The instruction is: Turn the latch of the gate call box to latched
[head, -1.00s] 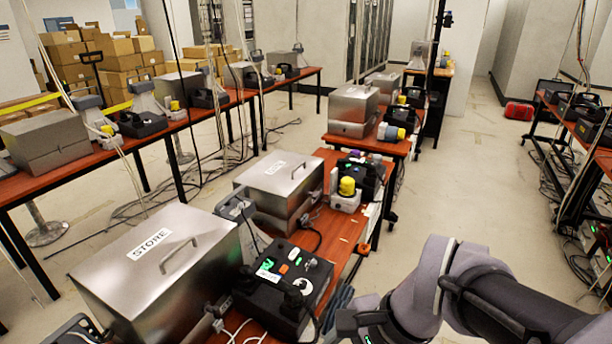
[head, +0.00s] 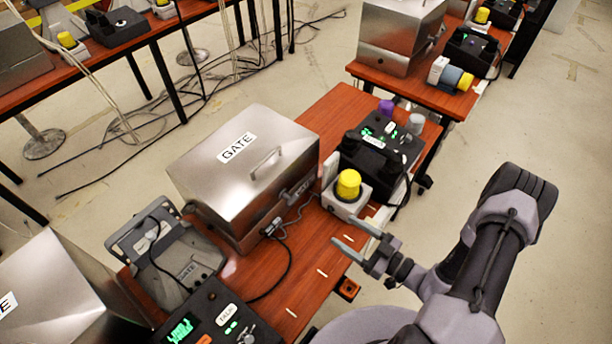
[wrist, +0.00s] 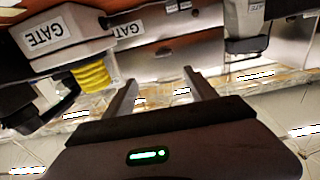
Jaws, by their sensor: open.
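The gate call box (head: 225,185) is a metal box with a sloped lid, a handle and a GATE label, standing on the red-brown table in the head view. A dark latch-like fitting (head: 300,190) shows on its right-hand face, too small to tell its position. My gripper (head: 343,229) is open and empty, right of the box and apart from it, its fingers pointing toward it. In the wrist view, which looks upside down, the open fingers (wrist: 160,80) point at a metal face (wrist: 190,38) with a GATE label.
A white unit with a yellow beacon (head: 348,185) stands close beyond my fingers; the beacon also shows in the wrist view (wrist: 92,75). A black console (head: 385,145) is behind it. A grey handset cradle (head: 170,255) and a TALK console (head: 205,322) stand nearer. Cables lie by the box.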

